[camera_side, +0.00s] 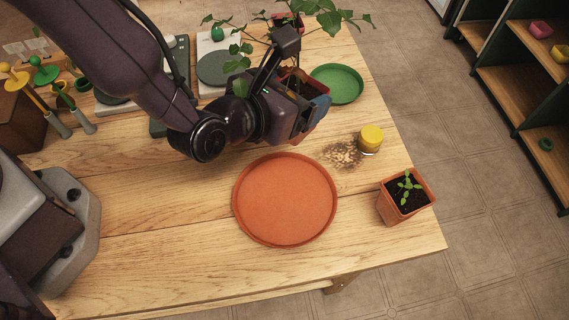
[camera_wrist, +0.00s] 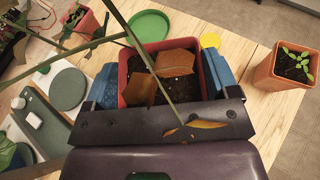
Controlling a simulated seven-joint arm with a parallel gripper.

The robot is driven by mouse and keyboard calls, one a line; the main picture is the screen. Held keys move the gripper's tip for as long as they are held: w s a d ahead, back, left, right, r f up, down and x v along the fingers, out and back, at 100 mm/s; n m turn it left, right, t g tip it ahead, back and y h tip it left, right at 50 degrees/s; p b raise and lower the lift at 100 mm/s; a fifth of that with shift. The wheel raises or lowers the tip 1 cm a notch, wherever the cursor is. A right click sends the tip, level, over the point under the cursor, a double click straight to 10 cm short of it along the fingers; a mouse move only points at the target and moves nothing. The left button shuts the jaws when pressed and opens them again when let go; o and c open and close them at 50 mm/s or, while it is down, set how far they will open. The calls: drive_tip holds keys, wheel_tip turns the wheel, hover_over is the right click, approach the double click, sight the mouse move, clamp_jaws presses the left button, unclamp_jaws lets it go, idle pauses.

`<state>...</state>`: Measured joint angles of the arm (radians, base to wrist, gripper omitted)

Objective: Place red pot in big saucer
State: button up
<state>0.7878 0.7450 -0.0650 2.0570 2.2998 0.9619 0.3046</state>
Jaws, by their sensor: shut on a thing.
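The red pot (camera_wrist: 178,88) holds dark soil, brown leaves and a tall leafy stem. My gripper (camera_wrist: 160,77) is shut on it, with one blue finger on each side. In the side view my gripper (camera_side: 309,108) is above the table's far half, and its body and fingers hide most of the pot. The big saucer (camera_side: 285,200) is a wide, round terracotta dish. It lies flat and empty on the near part of the table, below my gripper in the side picture. It is not visible in the wrist view.
A green saucer (camera_side: 337,83) lies beyond my gripper. A yellow-lidded jar (camera_side: 370,138) stands by spilled soil (camera_side: 343,153). An orange pot with a seedling (camera_side: 391,208) stands right of the big saucer, near the table edge. Another reddish pot (camera_side: 289,20) stands at the back.

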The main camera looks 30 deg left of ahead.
drive_tip(key=s+d+m+h, duration=0.3)
drive_tip(key=s+d, duration=0.2)
drive_tip(key=shift+g, duration=0.3)
drive_tip(key=shift+s+d+f, duration=0.1)
drive_tip(key=shift+d+f, duration=0.05)
drive_tip(key=shift+f, duration=1.35)
drive_tip(key=shift+s+d+f, duration=0.1)
drive_tip(key=shift+f, duration=1.35)
drive_tip(key=shift+d+f, duration=0.15)
drive_tip(key=shift+f, duration=1.35)
drive_tip(key=shift+f, duration=0.1)
drive_tip(key=o, duration=0.9)
drive_tip(key=shift+s, duration=0.1)
drive_tip(key=v, duration=1.2)
drive_tip(key=shift+a, duration=0.2)
